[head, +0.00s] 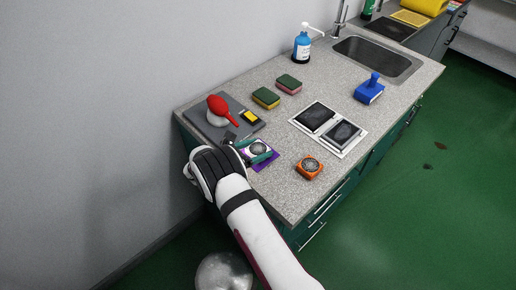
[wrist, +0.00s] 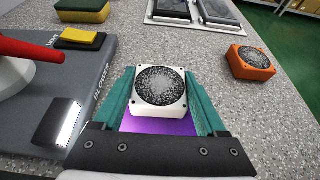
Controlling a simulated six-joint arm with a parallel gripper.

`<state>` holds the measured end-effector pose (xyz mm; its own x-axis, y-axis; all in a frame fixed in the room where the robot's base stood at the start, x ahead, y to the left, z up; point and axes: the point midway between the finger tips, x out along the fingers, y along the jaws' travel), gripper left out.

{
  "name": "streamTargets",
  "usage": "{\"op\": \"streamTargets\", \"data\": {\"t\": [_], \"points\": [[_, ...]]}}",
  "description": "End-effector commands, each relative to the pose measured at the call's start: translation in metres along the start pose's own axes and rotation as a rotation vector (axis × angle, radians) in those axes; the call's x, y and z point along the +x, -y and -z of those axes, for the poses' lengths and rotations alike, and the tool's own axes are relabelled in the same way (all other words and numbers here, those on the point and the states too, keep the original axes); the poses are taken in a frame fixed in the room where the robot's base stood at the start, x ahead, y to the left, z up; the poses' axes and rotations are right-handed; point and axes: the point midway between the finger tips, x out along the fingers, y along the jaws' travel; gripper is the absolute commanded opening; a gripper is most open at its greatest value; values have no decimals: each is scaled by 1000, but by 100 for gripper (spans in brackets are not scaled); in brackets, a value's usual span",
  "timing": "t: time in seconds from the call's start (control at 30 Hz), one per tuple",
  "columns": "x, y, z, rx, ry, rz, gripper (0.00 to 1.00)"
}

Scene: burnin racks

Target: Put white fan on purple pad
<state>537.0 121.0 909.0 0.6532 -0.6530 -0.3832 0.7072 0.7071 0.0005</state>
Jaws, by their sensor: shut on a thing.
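The white fan (wrist: 160,86) is a small white square block with a round dark speckled face. My gripper (wrist: 160,92) has its two teal fingers on either side of the fan and is shut on it. The purple pad (wrist: 158,126) shows below and in front of the fan in the wrist view. In the head view the fan (head: 257,147) appears over the purple pad (head: 266,163), partly covered by my gripper (head: 256,152). I cannot tell whether the fan touches the pad.
An orange fan (head: 309,167) stands to the right. Sponges (head: 277,90), a double framed panel (head: 328,128) and a blue stamp-like tool (head: 369,90) stand farther back.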

Motion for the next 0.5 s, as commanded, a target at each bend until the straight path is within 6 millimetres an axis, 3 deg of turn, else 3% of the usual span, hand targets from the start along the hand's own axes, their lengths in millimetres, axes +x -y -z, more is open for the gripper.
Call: {"op": "streamTargets", "data": {"t": [0.17, 0.2, 0.3, 0.5], "points": [[1, 0, 3, 0, 0, 0, 19], [1, 0, 2, 0, 0, 0, 81], [1, 0, 2, 0, 0, 0, 99], [1, 0, 2, 0, 0, 0, 100]]}}
